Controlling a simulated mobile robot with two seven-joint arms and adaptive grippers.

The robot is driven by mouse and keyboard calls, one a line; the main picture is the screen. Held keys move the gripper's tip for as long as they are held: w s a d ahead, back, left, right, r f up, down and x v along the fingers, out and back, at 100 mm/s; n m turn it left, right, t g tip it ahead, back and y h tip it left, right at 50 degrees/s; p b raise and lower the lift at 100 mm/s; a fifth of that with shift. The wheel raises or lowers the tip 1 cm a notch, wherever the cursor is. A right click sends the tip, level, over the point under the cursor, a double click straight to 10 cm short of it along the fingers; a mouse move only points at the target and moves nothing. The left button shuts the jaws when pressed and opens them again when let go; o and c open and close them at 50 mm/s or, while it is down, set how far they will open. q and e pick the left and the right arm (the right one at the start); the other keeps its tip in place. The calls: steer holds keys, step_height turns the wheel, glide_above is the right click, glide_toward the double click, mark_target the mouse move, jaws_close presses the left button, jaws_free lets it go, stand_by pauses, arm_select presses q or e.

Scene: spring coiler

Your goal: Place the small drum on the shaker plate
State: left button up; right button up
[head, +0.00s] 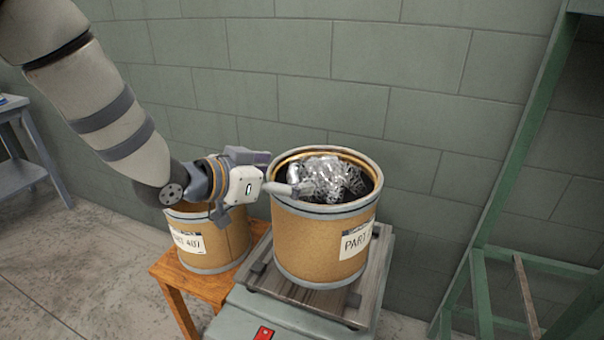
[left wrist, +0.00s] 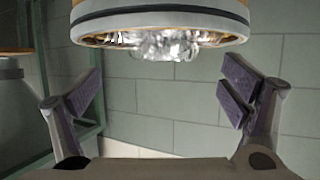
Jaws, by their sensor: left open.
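A round tan drum (head: 318,240) with grey bands, a label reading "PART" and shiny metal pieces inside stands upright on the slatted shaker plate (head: 367,300). My left gripper (head: 268,172) is at the drum's left rim, with its fingers spread. In the left wrist view the drum's rim (left wrist: 160,30) shows at the top, beyond the open, empty fingers (left wrist: 163,88); no finger visibly grips it. A second tan drum (head: 225,245), labelled with "401", stands on an orange wooden stool to the left, partly hidden by my left arm. My right gripper is not in view.
The grey machine body (head: 240,325) with a red switch (head: 264,333) is below the plate. A green frame (head: 500,190) stands at the right. A grey block wall is close behind. A grey table (head: 25,150) is at the far left, with clear floor before it.

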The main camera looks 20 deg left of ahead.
arm_select(q)
steer(key=s+f+n+g+y, duration=0.2)
steer(key=s+f+g, duration=0.2)
steer(key=s+f, duration=0.7)
steer(key=s+f+n+g+y, duration=0.15)
steer(key=s+f+g, duration=0.25)
steer(key=s+f, duration=0.7)
steer(key=s+f+n+g+y, duration=0.1)
steer(key=s+f+g, duration=0.2)
steer(key=s, duration=0.6)
steer(key=s+f+n+g+y, duration=0.1)
steer(key=s+f+g, duration=0.1)
steer(key=s+f, duration=0.3)
steer(key=s, duration=0.4)
steer(key=shift+a+f+g, duration=0.2)
steer(key=shift+a+g, duration=0.1)
steer(key=shift+g, duration=0.1)
